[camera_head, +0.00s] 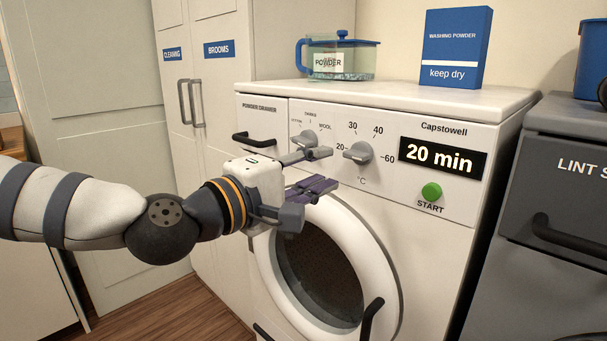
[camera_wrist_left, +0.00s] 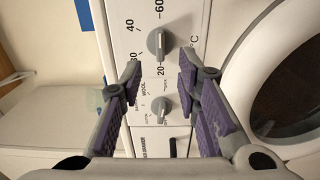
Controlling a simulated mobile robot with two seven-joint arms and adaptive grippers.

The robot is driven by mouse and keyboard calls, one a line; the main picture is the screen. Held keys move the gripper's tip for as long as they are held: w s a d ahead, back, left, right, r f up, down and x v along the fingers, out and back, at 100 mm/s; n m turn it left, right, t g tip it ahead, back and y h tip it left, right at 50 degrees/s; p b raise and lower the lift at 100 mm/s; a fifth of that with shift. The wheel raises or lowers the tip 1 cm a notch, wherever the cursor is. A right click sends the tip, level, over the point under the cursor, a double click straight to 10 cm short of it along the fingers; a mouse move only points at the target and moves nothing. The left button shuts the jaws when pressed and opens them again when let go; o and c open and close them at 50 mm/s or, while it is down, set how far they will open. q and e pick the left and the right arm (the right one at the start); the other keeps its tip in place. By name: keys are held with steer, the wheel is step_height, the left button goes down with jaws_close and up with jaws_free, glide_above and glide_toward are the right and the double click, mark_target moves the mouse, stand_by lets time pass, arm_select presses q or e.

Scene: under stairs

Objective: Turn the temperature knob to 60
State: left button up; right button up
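The temperature knob (camera_head: 358,152) is a grey dial on the white washing machine's panel, with 20, 30, 40 and 60 around it. Its ridge lies along the line from 20 to 60 and seems to point at 20. My left gripper (camera_head: 322,169) is open and empty, in front of the panel, left of and slightly below this knob. In the left wrist view the temperature knob (camera_wrist_left: 159,43) shows beyond the open fingertips (camera_wrist_left: 161,77), clear of both. My right gripper is not in view.
A program knob (camera_wrist_left: 161,108) shows between my fingers; the upper finger partly hides it in the head view. The powder drawer handle (camera_head: 254,139) juts out at left. A green start button (camera_head: 431,191) sits below the "20 min" display (camera_head: 443,157). The round door (camera_head: 390,285) is below.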

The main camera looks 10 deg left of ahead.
arm_select(q)
steer(key=v, duration=0.4)
steer(key=shift+s+a, duration=0.1)
steer(key=shift+s, duration=0.15)
